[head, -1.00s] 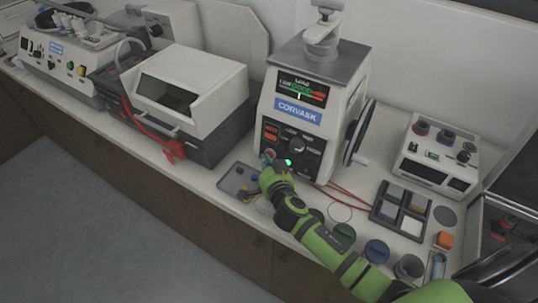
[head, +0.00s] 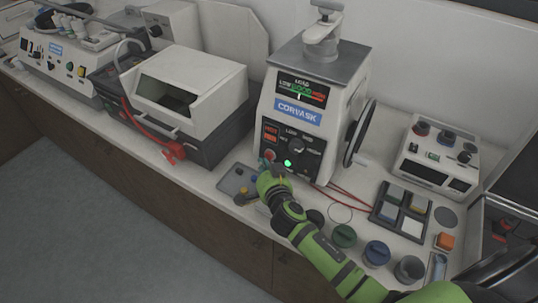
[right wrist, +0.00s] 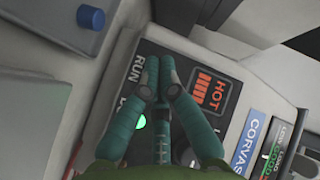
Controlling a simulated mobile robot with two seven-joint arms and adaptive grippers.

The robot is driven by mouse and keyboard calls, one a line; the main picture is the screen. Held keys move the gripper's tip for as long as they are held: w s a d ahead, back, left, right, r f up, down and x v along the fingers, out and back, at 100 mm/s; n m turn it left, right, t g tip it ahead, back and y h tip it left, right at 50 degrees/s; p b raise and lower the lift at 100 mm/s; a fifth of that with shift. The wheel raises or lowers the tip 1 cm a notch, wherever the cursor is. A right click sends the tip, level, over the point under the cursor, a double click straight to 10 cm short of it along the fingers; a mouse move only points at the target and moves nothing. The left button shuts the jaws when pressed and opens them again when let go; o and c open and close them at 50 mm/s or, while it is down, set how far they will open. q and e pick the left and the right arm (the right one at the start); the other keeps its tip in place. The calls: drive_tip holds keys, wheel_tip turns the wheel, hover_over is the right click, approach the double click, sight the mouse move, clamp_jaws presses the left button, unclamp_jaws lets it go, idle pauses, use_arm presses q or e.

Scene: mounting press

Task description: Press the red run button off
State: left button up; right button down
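The white mounting press (head: 319,131) labelled CORVASK stands on the bench with a dark front control panel. The red run button (head: 270,155) shows small at the panel's lower left. A lit green lamp (head: 287,163) is to its right; it also shows in the right wrist view (right wrist: 138,123). My right gripper (head: 266,176) is just in front of and below the button. In the right wrist view its green fingers (right wrist: 158,72) are together and empty, beside the RUN label; they hide the button there. I cannot tell whether they touch the panel. My left gripper is out of view.
A small grey tray (head: 232,183) lies left of my right gripper. Red cables (head: 350,194), a pad tray (head: 383,216) and several round pots (head: 376,252) are to the right. A white hooded machine (head: 190,80) stands left of the press.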

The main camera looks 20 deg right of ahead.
drive_tip(key=shift+s+a+r, duration=0.3)
drive_tip(key=shift+s+a, duration=0.5)
drive_tip(key=shift+a, duration=0.25)
drive_tip(key=shift+s+a+r, duration=0.25)
drive_tip(key=shift+s+a, duration=0.55)
drive_tip(key=shift+a, duration=0.25)
idle(0.6)
